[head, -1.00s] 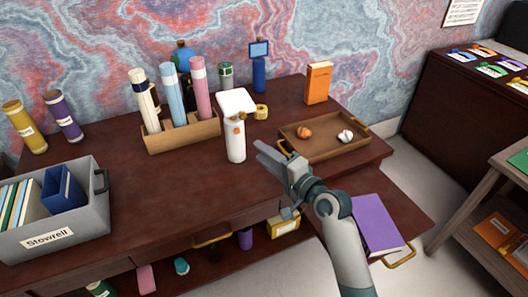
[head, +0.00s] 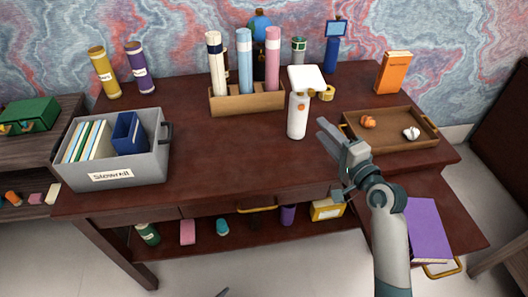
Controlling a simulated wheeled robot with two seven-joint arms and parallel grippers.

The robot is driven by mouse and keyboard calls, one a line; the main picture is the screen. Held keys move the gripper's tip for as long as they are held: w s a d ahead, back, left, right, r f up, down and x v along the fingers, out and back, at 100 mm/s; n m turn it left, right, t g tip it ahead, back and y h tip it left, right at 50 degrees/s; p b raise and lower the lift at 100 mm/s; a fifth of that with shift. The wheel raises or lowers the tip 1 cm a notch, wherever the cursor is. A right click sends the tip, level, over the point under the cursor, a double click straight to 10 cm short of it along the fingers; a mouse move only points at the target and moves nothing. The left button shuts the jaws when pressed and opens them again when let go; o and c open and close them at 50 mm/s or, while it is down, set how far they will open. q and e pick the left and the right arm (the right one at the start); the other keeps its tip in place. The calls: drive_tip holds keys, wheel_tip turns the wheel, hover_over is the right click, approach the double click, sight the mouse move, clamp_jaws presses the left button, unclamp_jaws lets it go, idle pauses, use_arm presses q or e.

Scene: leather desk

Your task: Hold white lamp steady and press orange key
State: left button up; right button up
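The white lamp (head: 297,118) stands upright on the desk (head: 230,150), right of the middle, with its flat white head (head: 307,78) tilted on top. A small orange key (head: 301,105) shows on the upper front of its body. My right gripper (head: 323,130) is just right of the lamp, apart from it, with its fingers pointing toward the lamp. It looks open, with nothing between the fingers. At the bottom edge a small grey tip (head: 222,293) shows, probably of my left gripper; its state is hidden.
A wooden holder (head: 262,104) with tall tubes stands behind and left of the lamp. A yellow tape roll (head: 327,93) is close behind it. A wooden tray (head: 385,143) lies to the right. A grey bin (head: 150,165) stands left. The desk's middle is clear.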

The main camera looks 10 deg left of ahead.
use_arm(q)
drive_tip(key=w+d+r+m+t+h, duration=0.2)
drive_tip(key=w+d+r+m, duration=0.1)
drive_tip(key=w+r+m, duration=0.65)
drive_tip(key=w+d+r+m+t+h, duration=0.2)
drive_tip(key=w+r+m, duration=0.3)
drive_tip(key=r, duration=0.7)
drive_tip(key=w+d+r+m+g+h, duration=0.1)
drive_tip(key=w+d+r+m+h, duration=0.15)
drive_tip(key=r+m, duration=0.65)
drive_tip(key=w+d+r+m+h, duration=0.1)
drive_tip(key=d+r+m+h, duration=0.25)
drive_tip(key=r, duration=1.15)
drive_tip(key=w+a+m+t+y, duration=0.1)
drive_tip(key=w, duration=0.3)
drive_tip(key=w+a+m+t+y, duration=0.1)
drive_tip(key=w+a+m, duration=0.1)
drive_tip(key=w, duration=0.3)
drive_tip(key=w+a+m+y, duration=0.1)
drive_tip(key=w, duration=0.4)
drive_tip(key=shift+w+a+f+m+t, duration=0.1)
drive_tip(key=shift+a+f+m+t, duration=0.1)
drive_tip(key=shift+m+t, duration=0.2)
drive_tip(key=shift+w, duration=0.2)
drive_tip(key=shift+a, duration=0.1)
